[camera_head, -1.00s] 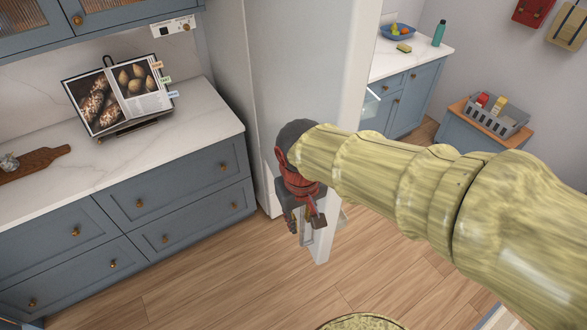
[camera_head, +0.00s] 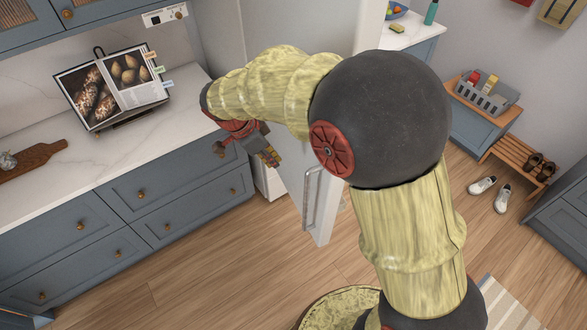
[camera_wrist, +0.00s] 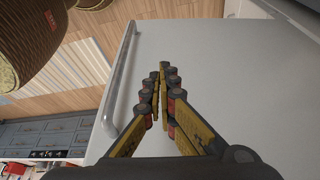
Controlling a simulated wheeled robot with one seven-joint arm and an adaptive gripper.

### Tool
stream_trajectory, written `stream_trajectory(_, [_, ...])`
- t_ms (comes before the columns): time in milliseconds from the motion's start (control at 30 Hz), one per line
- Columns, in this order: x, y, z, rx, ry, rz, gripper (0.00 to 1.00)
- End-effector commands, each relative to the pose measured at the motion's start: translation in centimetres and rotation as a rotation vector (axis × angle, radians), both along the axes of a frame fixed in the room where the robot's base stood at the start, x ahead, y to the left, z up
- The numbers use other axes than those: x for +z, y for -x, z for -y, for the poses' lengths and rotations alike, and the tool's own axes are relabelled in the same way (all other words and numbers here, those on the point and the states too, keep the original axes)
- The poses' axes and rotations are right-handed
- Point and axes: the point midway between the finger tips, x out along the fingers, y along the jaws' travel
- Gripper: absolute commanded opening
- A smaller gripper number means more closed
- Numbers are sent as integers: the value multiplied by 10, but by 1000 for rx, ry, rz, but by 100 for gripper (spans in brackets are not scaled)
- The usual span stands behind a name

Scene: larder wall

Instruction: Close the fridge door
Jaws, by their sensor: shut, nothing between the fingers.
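The white fridge door (camera_head: 294,170) stands open, sticking out into the room from the fridge beside the counter. Its vertical bar handle (camera_head: 311,199) is near the free edge. My arm hides much of the door's upper part. My gripper (camera_head: 272,160) is shut and empty, on the counter side of the door. In the wrist view my gripper (camera_wrist: 164,72) points at the door's pale flat face (camera_wrist: 205,50), with the handle (camera_wrist: 118,80) to the left of the fingers. I cannot tell whether the fingertips touch the door.
The blue drawer counter (camera_head: 150,198) is close on the left, holding a cookbook on a stand (camera_head: 117,90) and a wooden board (camera_head: 32,155). A bench with shoes (camera_head: 520,160) and a grey basket (camera_head: 487,95) stand at the right. Wooden floor before the door is clear.

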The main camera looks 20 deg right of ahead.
Motion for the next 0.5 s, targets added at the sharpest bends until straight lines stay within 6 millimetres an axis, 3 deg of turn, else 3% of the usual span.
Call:
stream_trajectory(167, [-14,0,6,-12,1,1,0])
stream_trajectory(500, [-74,-3,30,-11,-1,0,0])
